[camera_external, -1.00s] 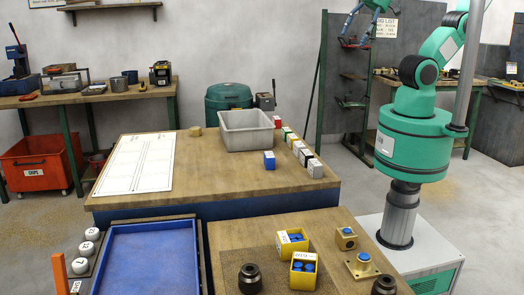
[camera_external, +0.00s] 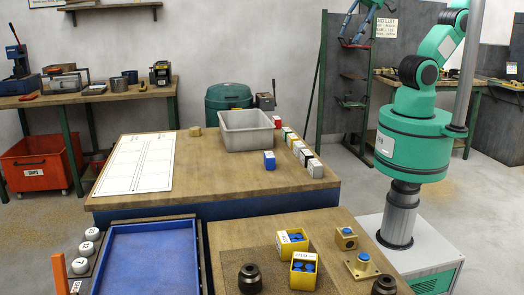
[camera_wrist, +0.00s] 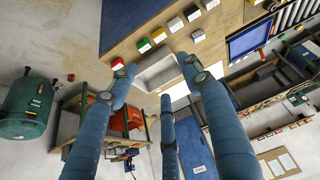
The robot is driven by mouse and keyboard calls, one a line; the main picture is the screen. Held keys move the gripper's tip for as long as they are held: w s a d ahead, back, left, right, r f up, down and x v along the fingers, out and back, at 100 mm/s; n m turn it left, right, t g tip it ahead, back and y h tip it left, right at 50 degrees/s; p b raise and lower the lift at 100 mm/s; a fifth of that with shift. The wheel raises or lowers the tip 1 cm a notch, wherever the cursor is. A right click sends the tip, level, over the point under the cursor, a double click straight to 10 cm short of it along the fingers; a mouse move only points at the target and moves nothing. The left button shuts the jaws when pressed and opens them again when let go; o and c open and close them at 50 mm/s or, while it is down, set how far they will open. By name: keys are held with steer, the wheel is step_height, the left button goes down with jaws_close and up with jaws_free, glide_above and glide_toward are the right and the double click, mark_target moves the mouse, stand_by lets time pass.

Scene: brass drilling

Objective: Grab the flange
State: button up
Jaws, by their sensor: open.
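A brass piece with a square base plate and a blue-topped boss, which looks like the flange (camera_external: 362,264), sits at the right of the front bench in the external view. I cannot make out the flange in the wrist view. My gripper (camera_external: 355,43) hangs high at the top of the external view, far above and behind the benches. In the wrist view its three blue fingers (camera_wrist: 150,85) are spread apart with nothing between them.
Yellow boxes with blue pieces (camera_external: 303,270) and a dark round part (camera_external: 250,279) are on the front bench (camera_external: 228,234). A grey bin (camera_external: 246,130) and a row of small coloured blocks (camera_external: 305,157) occupy the rear bench. A blue tray (camera_external: 150,262) is at front left.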

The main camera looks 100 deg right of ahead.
steer(key=w+a+n+g, duration=0.2)
steer(key=w+a+n, duration=0.9)
steer(key=w+a, duration=0.3)
steer(key=w+a+f+n+g+y+b, duration=0.1)
steer(key=w+a+f+n, duration=0.2)
steer(key=w+a+n, duration=0.3)
steer(key=w+a+f+n, duration=0.3)
steer(key=w+a+f, duration=0.1)
steer(key=a, duration=0.4)
steer(key=a+f+n+g, duration=0.1)
steer(key=a+f+n, duration=0.7)
steer(key=a+f, duration=0.5)
steer(key=s+a+f+n+g+h+b, duration=0.1)
steer(key=a+f+n, duration=0.8)
steer(key=a, duration=1.1)
step_height(320, 180, down, 5)
steer(key=shift+s+a+r, duration=0.2)
steer(key=shift+a, duration=0.05)
steer(key=shift+f, duration=0.1)
steer(key=b, duration=0.2)
glide_above(365, 257)
steer(key=shift+s+f, duration=0.1)
steer(key=shift+f, duration=4.1)
